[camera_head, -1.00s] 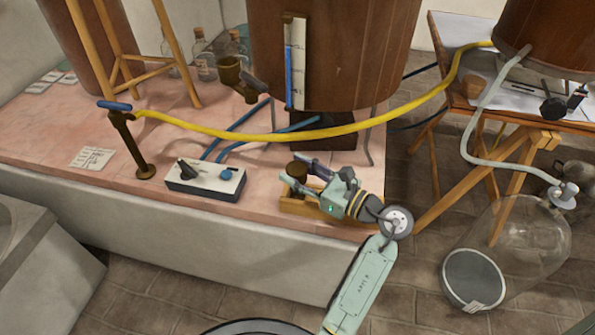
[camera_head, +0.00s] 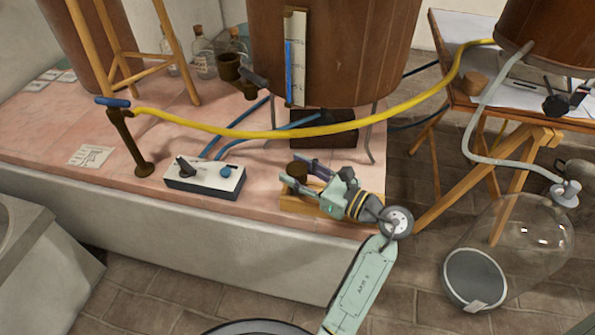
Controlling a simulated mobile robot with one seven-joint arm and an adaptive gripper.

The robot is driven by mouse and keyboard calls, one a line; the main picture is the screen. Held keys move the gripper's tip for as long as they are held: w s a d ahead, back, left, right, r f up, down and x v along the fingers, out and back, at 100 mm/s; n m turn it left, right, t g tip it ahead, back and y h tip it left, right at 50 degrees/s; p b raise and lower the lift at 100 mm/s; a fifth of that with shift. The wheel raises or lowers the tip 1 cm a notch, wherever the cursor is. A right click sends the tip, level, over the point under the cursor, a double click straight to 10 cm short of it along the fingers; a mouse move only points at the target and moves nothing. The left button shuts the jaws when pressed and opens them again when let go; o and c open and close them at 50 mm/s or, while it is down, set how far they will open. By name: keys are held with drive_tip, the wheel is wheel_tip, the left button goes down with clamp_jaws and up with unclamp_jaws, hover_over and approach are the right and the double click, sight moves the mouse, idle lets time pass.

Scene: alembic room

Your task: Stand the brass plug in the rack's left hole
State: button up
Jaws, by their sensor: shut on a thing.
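The dark brass plug (camera_head: 297,169) shows as a round brown top between the fingers of my gripper (camera_head: 306,177). My gripper is shut on it, reaching in from the right. The wooden rack (camera_head: 300,208) sits near the front right edge of the pink tiled platform, just under the gripper. The plug is over the left part of the rack. The plug's lower end and the rack's holes are hidden by the fingers and the rack, so I cannot tell whether the plug is in a hole.
A large wooden vat (camera_head: 355,60) stands at the back. A glass jar (camera_head: 515,250) lies on the floor to the right.

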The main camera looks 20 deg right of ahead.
drive_tip(key=shift+f+b, duration=0.8)
drive_tip(key=shift+b, duration=0.05)
idle(2.1)
drive_tip(key=shift+r, duration=0.15)
idle(0.5)
drive_tip(key=o, duration=1.3)
drive_tip(key=shift+o, duration=0.2)
